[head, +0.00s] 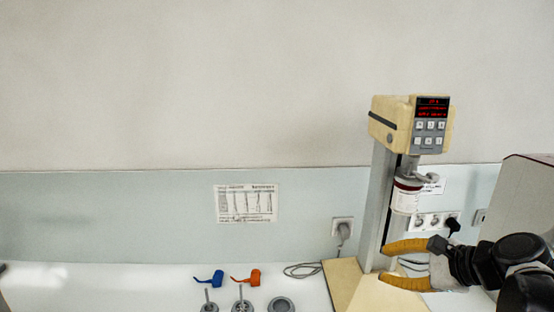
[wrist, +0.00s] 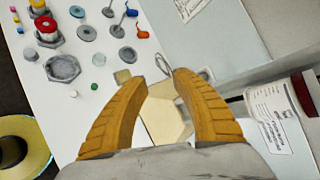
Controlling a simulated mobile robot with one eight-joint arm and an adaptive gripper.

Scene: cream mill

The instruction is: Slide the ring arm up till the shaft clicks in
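The cream mill stand has a cream head (head: 390,125) with a red display and keypad on a grey column (head: 378,205). A jar (head: 406,199) with a white label and dark red band hangs under the head; it also shows at the right of the wrist view (wrist: 272,122). A grey piece (head: 429,178) juts out at the jar's top, possibly the ring arm; its details are too small to tell. The shaft's seating is hidden. My gripper (head: 384,263) is below the jar in the head view, its orange fingers apart and empty, also in the wrist view (wrist: 170,85).
The stand's pale base plate (head: 345,282) lies below my gripper. Blue (head: 210,278) and orange (head: 247,277) pieces and several grey discs are on the white counter to the left. Wall sockets and a plug (head: 343,228) are behind. A grey panel (head: 520,195) stands at right.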

